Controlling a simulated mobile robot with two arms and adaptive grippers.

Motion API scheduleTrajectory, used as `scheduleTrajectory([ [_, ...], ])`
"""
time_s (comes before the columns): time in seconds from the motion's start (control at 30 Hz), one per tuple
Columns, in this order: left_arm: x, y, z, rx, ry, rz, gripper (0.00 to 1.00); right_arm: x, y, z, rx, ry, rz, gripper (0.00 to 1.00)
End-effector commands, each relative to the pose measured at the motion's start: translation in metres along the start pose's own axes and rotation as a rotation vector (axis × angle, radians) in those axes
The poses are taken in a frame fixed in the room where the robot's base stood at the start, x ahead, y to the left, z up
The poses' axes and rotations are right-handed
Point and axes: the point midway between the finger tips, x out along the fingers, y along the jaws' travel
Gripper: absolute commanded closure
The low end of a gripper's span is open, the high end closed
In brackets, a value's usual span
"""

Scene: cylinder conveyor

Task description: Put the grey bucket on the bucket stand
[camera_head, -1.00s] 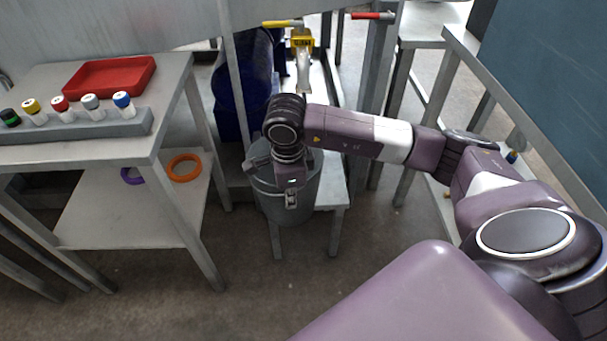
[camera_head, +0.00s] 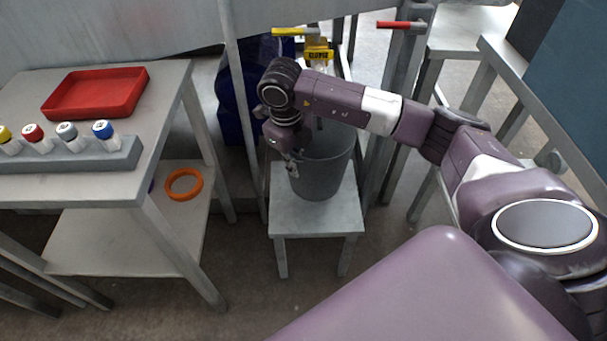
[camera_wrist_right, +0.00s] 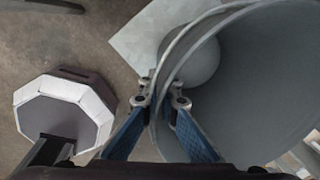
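The grey bucket (camera_head: 326,180) appears roughly upright at the small grey bucket stand (camera_head: 315,218), over its top. I cannot tell for sure whether its base touches the stand. My right gripper (camera_head: 292,168) is at the bucket's near left rim. In the right wrist view its two fingers (camera_wrist_right: 163,95) straddle the wall of the bucket (camera_wrist_right: 255,85), one inside and one outside, and look closed on it. A pale corner of the stand (camera_wrist_right: 140,38) shows beyond the bucket there. My left gripper is not in view.
A grey table (camera_head: 165,105) on the left bears a red tray (camera_head: 95,92) and a rack (camera_head: 75,155) of capped vials. An orange ring (camera_head: 184,184) lies on its lower shelf.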

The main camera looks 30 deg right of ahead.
Motion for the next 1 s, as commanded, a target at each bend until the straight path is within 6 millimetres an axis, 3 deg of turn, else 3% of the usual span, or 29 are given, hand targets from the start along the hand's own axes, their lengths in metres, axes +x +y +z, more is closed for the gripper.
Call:
scheduleTrajectory([
  [0.1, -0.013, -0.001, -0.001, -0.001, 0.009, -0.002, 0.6, 0.024, 0.003, 0.0, 0.001, 0.002, 0.0, 1.0],
  [0.37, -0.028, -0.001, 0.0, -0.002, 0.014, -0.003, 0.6, 0.045, 0.005, 0.0, -0.001, -0.001, 0.0, 1.0],
  [0.53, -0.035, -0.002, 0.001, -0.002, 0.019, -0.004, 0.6, 0.07, 0.008, 0.0, -0.002, -0.001, 0.001, 1.0],
  [0.9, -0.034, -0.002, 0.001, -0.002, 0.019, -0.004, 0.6, 0.075, 0.008, 0.001, -0.001, -0.003, -0.001, 1.0],
  [1.0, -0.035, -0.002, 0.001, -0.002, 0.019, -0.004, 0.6, 0.075, 0.008, 0.0, -0.002, -0.001, 0.0, 0.89],
])
